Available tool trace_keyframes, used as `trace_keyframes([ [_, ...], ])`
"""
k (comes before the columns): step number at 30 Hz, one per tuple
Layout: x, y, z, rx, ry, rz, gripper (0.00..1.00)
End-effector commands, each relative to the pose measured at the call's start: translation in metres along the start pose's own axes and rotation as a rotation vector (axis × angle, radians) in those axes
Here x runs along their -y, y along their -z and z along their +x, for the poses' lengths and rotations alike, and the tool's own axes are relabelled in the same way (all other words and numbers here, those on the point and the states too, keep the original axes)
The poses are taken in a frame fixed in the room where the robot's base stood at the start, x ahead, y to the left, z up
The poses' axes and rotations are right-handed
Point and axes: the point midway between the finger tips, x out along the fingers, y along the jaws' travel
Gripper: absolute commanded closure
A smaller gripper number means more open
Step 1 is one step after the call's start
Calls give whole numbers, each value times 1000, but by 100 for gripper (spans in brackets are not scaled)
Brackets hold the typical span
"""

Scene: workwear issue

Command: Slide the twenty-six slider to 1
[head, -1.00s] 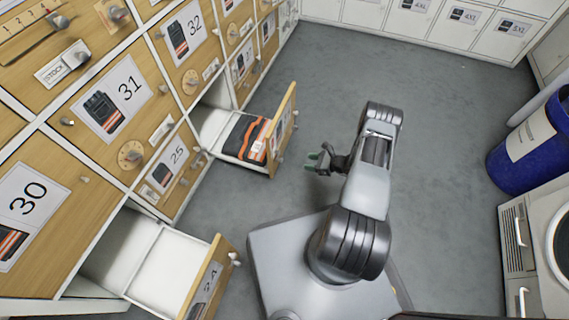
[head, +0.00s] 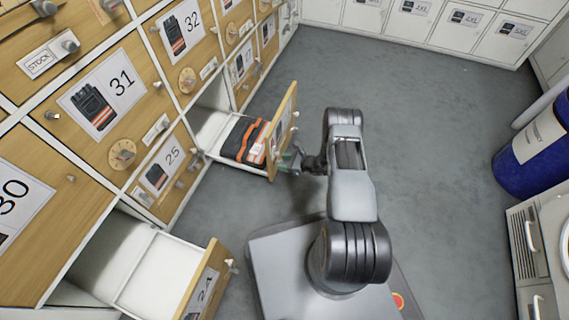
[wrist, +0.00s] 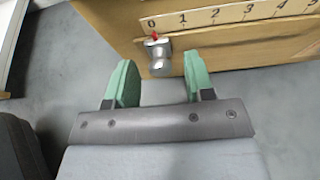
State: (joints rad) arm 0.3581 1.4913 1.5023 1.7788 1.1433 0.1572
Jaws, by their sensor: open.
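In the wrist view a slider scale (wrist: 235,16) runs along a wooden drawer front, with numbers from 0 upward to the right. The slider's silver knob (wrist: 158,60) sits at 0, with a red pointer above it. My gripper (wrist: 158,78) is open. Its green fingers stand left and right of the knob in the picture, and I see no contact. In the head view my gripper (head: 290,160) is close to the front (head: 284,122) of a pulled-out drawer. The scale and the drawer's number cannot be made out there.
The open drawer holds a folded black and orange garment (head: 245,139). Another open drawer (head: 150,275), empty, juts out at lower left. The cabinet wall (head: 125,145) stands on the left and a blue barrel (head: 530,150) on the right.

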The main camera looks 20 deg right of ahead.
Motion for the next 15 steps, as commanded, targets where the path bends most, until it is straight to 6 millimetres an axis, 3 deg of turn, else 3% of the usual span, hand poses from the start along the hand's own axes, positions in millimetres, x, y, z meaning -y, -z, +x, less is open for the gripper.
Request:
trace_keyframes([
  [7, 0, 0, 0, 0, 0, 0, 52],
  [15, 0, 0, 0, 0, 0, 0, 78],
])
